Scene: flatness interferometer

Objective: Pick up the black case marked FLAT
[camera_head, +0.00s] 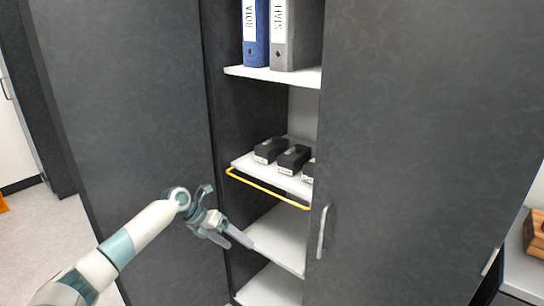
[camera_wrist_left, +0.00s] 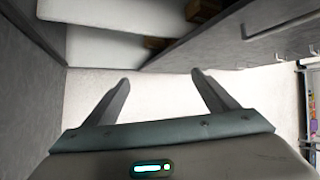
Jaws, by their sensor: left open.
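Three small black cases with white labels sit in a row on a white shelf inside the dark cabinet: a left case (camera_head: 270,149), a middle case (camera_head: 293,159) and a right case (camera_head: 308,171) partly hidden by the right door. The labels are too small to read, so I cannot tell which is marked FLAT. My left gripper (camera_head: 246,240) is open and empty, below and left of the cases, in front of the lower shelves. Its two spread fingers also show in the left wrist view (camera_wrist_left: 161,78), with nothing between them.
A yellow rail (camera_head: 268,190) runs along the front of the cases' shelf (camera_head: 243,163). The right door (camera_head: 420,140), with a handle (camera_head: 322,232), borders the opening. Blue (camera_head: 255,35) and grey (camera_head: 294,35) binders stand on the upper shelf. Lower shelves look empty where visible.

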